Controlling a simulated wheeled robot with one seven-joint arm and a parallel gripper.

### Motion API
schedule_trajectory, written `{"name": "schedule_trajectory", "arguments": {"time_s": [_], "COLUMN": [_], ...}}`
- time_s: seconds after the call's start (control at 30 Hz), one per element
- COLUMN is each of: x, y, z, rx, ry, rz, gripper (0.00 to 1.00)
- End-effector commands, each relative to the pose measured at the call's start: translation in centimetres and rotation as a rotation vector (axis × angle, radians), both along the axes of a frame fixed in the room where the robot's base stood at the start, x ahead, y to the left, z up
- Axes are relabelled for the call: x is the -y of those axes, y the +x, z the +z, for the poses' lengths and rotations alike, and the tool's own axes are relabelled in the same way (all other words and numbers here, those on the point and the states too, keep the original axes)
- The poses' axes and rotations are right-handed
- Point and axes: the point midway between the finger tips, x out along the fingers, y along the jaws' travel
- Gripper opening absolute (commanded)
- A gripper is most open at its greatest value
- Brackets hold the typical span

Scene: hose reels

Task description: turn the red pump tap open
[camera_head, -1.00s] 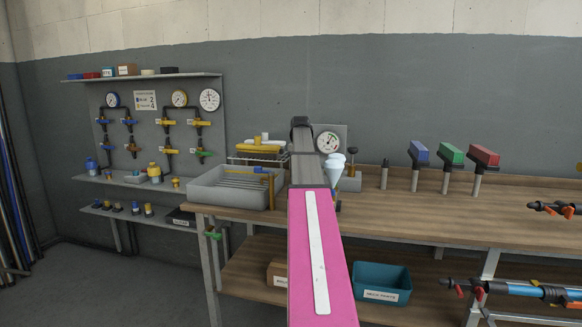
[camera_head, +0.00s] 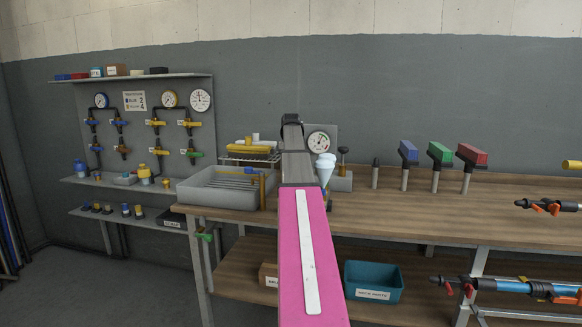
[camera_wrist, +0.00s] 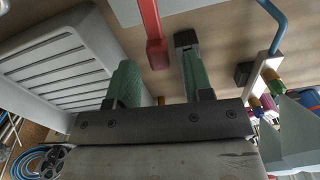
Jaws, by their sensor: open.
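In the wrist view a red lever (camera_wrist: 150,22) reaches down from the top edge and ends in a thicker red block. It looks like the red pump tap, though its base is cut off. My gripper (camera_wrist: 157,54) is open, with green fingers and a dark right tip. The lever's end shows between the two fingertips; I cannot tell whether it touches either. In the head view my pink and grey arm hides my gripper and the lever. A round gauge (camera_head: 319,141) on a grey panel stands just right of the arm.
A grey sink tray (camera_head: 215,190) lies left of the arm; its ribbed floor also shows in the wrist view (camera_wrist: 60,70). White cones (camera_head: 325,167) stand close right of the arm. Blue, green and red blocks (camera_head: 472,154) stand on posts farther right.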

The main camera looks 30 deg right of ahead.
Motion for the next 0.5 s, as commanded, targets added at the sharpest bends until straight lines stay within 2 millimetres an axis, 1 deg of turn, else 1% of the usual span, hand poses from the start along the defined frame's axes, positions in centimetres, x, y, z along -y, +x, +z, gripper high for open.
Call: {"name": "schedule_trajectory", "arguments": {"time_s": [0.03, 0.3, 0.4, 0.5], "x": [0.1, 0.1, 0.0, 0.0], "y": [0.1, 0.2, 0.1, 0.1], "z": [0.9, 6.0, 7.6, 8.7], "rx": [0.002, 0.001, 0.001, 0.001], "ry": [-0.001, -0.001, -0.001, -0.001], "rz": [0.0, 0.0, 0.0, 0.0], "gripper": [0.47, 0.47, 0.47, 0.47]}}
